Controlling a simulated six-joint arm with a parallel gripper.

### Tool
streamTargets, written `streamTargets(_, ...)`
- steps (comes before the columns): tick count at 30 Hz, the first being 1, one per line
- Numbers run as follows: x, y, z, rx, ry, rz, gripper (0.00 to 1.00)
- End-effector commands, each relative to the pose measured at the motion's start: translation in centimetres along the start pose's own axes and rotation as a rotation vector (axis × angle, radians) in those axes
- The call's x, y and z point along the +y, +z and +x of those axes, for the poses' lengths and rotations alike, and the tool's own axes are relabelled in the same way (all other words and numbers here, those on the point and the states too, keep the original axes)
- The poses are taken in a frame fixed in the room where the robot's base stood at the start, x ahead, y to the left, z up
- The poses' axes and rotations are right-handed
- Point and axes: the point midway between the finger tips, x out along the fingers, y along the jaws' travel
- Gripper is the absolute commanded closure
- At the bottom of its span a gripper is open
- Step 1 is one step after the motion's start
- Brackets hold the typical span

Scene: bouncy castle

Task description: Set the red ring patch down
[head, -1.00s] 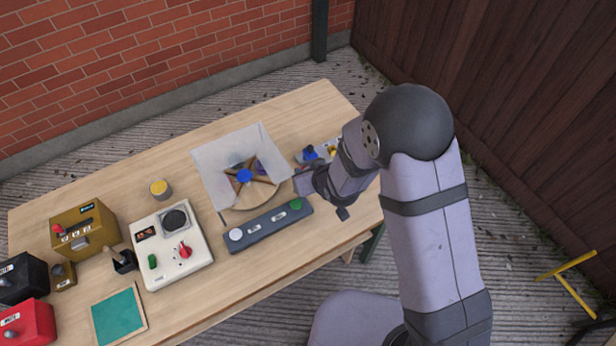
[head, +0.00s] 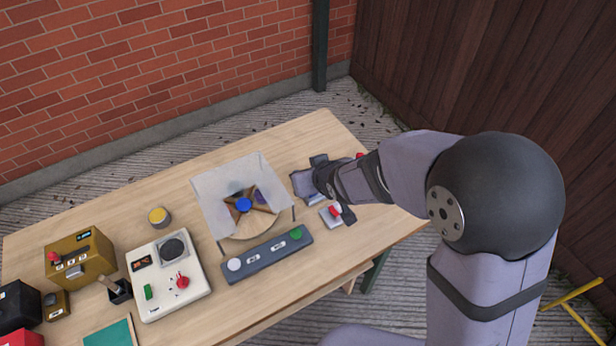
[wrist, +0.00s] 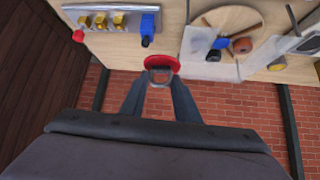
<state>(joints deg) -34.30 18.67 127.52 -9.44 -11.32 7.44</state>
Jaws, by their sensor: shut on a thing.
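The red ring patch (wrist: 150,62) shows in the wrist view as a red disc with a grey grip piece. My gripper (wrist: 160,82) is shut on that piece, with one finger on each side. The patch appears against the table's edge there; I cannot tell its exact height above the top. In the head view my gripper (head: 306,184) is over the right part of the table, right of the clear-walled box. I cannot make out the patch there; my gripper and wrist hide much of that area.
The clear-walled box (head: 215,185) with a blue knob (head: 244,204) stands beside my gripper. A grey bar with buttons (head: 262,258) lies in front. The wrist view shows a rack with gold fittings (wrist: 119,21) and a blue fitting (wrist: 147,27). A cream panel (head: 150,300) stands left.

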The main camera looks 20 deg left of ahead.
Motion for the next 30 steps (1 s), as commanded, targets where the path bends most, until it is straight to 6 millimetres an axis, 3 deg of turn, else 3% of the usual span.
streamTargets(20,-0.1,-1.3,-0.1,0.002,-0.018,-0.020,0.94)
streamTargets(26,0.1,0.4,-0.5,-0.002,-0.009,-0.008,0.94)
streamTargets(30,2.8,2.2,-1.0,-0.003,0.041,0.042,0.94)
